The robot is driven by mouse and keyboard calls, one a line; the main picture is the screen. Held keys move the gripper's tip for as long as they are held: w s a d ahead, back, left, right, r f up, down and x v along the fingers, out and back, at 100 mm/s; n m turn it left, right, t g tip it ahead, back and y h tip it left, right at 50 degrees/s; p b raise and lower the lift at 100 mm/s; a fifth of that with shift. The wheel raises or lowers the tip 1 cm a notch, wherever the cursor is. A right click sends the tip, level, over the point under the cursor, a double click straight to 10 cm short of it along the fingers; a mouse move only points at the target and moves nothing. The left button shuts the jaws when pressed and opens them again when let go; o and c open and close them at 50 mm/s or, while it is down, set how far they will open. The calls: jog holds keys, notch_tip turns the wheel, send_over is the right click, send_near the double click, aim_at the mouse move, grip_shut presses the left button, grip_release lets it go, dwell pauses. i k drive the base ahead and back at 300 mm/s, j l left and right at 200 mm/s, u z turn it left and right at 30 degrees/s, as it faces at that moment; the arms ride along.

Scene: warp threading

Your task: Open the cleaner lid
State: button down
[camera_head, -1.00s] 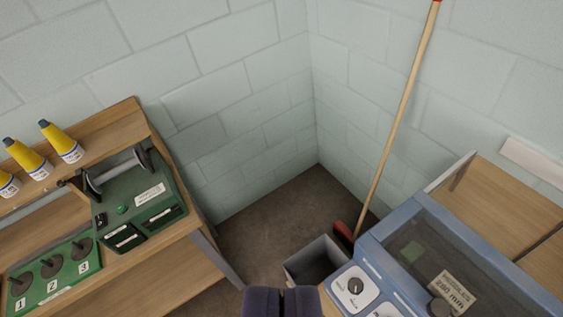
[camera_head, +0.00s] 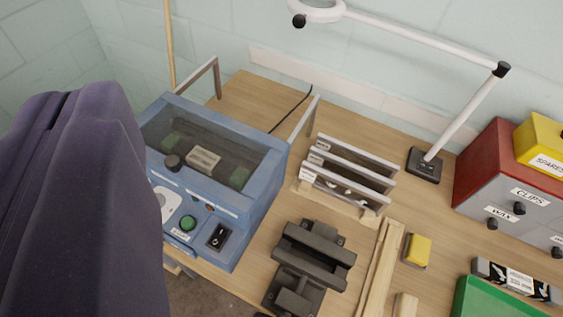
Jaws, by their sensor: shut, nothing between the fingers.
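The cleaner is a blue box (camera_head: 239,216) on the wooden bench at left of centre. Its lid (camera_head: 217,150) has a blue frame and a dark see-through window, and it lies closed. A label and green pieces show through the window. The front panel has a green button (camera_head: 188,223), a dial and a black switch. My gripper (camera_head: 68,105) is large and dark at the left, shut and empty.
A black vise (camera_head: 312,258) stands right of the cleaner, with a rack of frames (camera_head: 345,175) behind it. A lamp (camera_head: 466,110) arches over the back. Drawers (camera_head: 500,185), a yellow block (camera_head: 417,250) and a green tray (camera_head: 495,300) fill the right side.

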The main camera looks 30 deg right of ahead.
aim_at(172, 164)
jog(key=j+z, duration=0.3)
jog(key=j, duration=0.2)
jog(key=j+z, duration=0.25)
jog(key=j, duration=0.25)
jog(key=i+j+z, duration=0.4)
jog(key=i+j, duration=0.4)
jog(key=j, duration=0.1)
